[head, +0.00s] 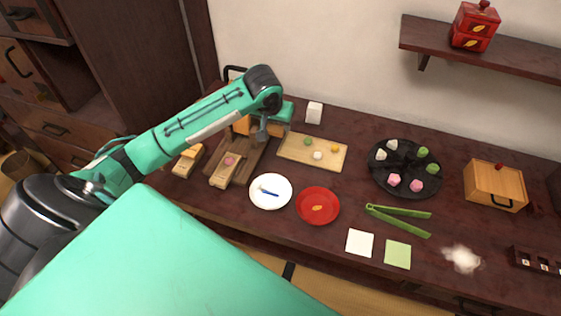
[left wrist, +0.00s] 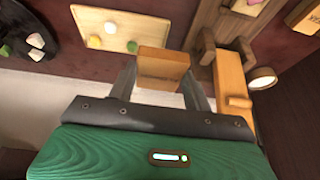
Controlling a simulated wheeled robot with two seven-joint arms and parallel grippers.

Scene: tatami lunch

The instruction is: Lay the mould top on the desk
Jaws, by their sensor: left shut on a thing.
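My left gripper (head: 262,132) is at the back left of the desk, over the edge of the dark wooden stand. In the left wrist view its fingers (left wrist: 162,80) are shut on a light orange wooden block, which I take as the mould top (left wrist: 163,63). In the head view the gripper mostly hides this block. My right gripper is not in view.
A light board (head: 292,151) with small coloured balls is right of the gripper. A white plate (head: 283,200), red plate (head: 327,215), green tongs (head: 400,212) and dark round tray (head: 407,163) with sweets stand further right.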

